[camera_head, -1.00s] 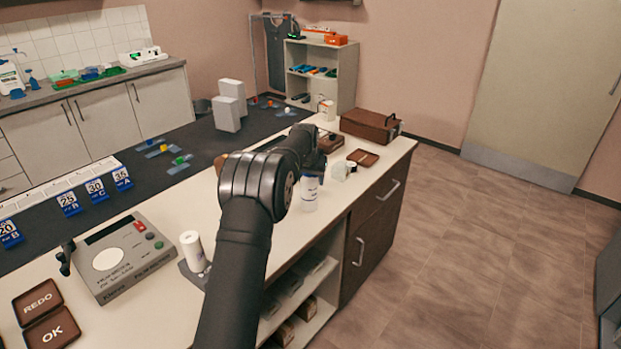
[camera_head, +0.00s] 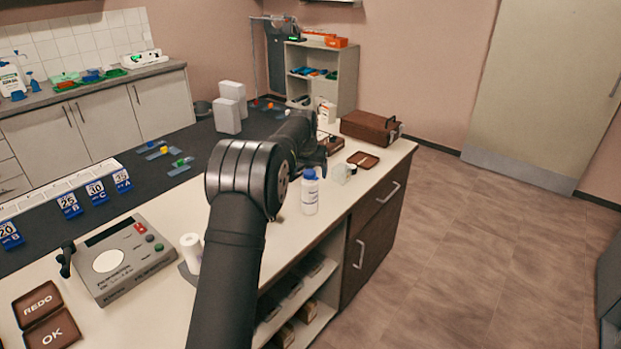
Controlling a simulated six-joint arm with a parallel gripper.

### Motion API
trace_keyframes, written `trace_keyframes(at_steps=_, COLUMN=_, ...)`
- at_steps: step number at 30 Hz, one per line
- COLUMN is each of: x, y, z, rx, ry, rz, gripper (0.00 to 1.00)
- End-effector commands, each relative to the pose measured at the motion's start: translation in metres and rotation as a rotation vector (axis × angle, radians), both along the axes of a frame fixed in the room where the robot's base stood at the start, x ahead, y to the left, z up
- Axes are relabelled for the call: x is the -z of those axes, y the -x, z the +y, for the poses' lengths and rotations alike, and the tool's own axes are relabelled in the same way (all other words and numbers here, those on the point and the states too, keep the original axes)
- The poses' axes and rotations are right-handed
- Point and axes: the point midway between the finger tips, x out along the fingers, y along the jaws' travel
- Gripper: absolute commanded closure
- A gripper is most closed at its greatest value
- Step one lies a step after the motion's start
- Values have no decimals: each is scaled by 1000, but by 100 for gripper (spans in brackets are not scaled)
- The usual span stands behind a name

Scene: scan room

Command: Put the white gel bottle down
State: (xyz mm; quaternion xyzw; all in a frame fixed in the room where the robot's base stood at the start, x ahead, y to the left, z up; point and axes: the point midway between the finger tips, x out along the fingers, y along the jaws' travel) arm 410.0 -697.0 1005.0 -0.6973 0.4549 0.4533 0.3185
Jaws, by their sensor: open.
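The white gel bottle (camera_head: 310,194) with a blue cap stands upright on the pale counter (camera_head: 330,222), near its right-hand edge. Its whole front is visible and nothing grips it. My gripper (camera_head: 318,158) is open, just behind and above the bottle in the picture, apart from it as far as I can tell. My own arm partly hides the gripper, so the fingertips show poorly.
A small clear-and-white container (camera_head: 341,173) stands close behind the bottle on the right. A brown tray (camera_head: 363,160) and a brown case (camera_head: 370,127) lie further back. A white cylinder (camera_head: 191,252) and a grey control box (camera_head: 122,258) stand at front left.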

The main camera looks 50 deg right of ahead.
Motion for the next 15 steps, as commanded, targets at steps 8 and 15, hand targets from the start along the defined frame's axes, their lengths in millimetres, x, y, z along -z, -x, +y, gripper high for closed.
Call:
trace_keyframes(at_steps=8, x=-46, y=8, z=17, rx=0, ry=2, rz=-1, gripper=23)
trace_keyframes(at_steps=15, x=-56, y=11, z=21, rx=0, ry=0, rz=0, gripper=23)
